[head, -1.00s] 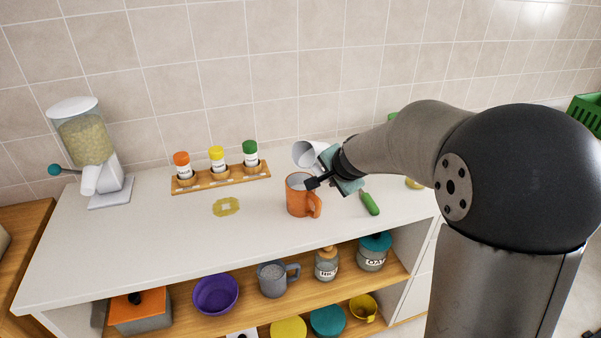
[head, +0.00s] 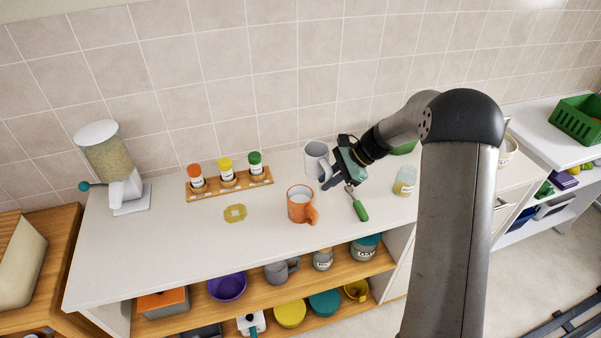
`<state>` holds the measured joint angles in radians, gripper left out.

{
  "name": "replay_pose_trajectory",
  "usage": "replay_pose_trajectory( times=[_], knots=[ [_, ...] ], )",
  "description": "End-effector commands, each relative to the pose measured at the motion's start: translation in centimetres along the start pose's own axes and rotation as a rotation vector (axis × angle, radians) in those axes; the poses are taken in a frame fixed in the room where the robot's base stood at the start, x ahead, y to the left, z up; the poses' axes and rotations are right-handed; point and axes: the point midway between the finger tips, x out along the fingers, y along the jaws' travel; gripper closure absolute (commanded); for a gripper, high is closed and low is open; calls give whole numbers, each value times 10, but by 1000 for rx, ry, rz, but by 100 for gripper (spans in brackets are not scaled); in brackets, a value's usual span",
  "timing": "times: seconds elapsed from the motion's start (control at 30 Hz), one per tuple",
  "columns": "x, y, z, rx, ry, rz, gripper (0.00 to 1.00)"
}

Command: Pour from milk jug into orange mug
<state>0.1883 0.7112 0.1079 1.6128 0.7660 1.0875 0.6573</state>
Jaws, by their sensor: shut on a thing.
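The orange mug (head: 300,204) stands upright on the white counter, its handle to the right. Something whitish shows inside it. My gripper (head: 328,181) is behind and to the right of the mug, shut on the white milk jug (head: 316,158). The jug is close to upright and apart from the mug. The fingers are partly hidden against the jug's handle side, and the jug's inside is hard to see.
A spice rack (head: 230,184) and a yellow coaster (head: 235,213) are left of the mug. A dispenser (head: 110,165) stands far left. The counter's left front is clear.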

Motion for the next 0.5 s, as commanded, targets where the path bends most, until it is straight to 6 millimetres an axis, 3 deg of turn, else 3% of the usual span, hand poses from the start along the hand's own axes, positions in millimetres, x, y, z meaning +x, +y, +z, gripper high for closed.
replay_pose_trajectory(
  times=[0.17,0.5],
  knots=[
    [2,0,0,-5,2,-1,100],
    [-18,-6,18,32,-54,24,100]
  ],
)
